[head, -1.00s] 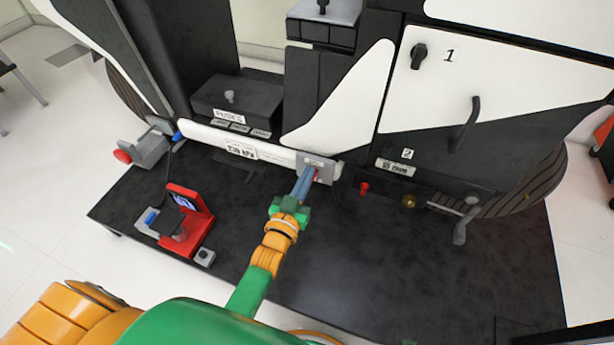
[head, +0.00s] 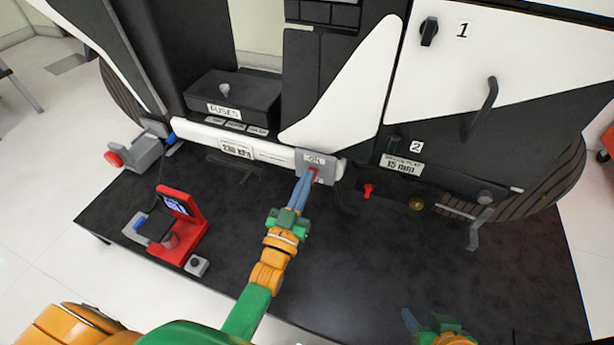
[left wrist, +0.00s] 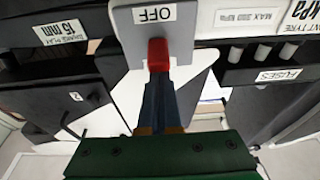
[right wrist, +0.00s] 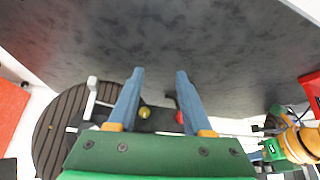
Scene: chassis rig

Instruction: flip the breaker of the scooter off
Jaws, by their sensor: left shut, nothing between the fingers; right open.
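The breaker is a grey plate (head: 328,166) on the lower body of the scooter (head: 340,90), with an ON label on its upper part. Its red lever (left wrist: 158,54) shows in the left wrist view beside the OFF label (left wrist: 154,14). My left gripper (head: 309,178) is shut and empty, its fingertips at the lever and apparently touching it; the fingers (left wrist: 157,84) hide part of the plate. My right gripper (head: 424,322) is low at the right of the head view. The right wrist view shows it open and empty (right wrist: 159,78).
The scooter stands on a dark platform (head: 330,270). A red device with a screen (head: 183,220) stands at the left, with a small grey box (head: 196,266) beside it. A red knob (head: 367,190) and a brass knob (head: 416,203) sit right of the breaker. The front right platform is clear.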

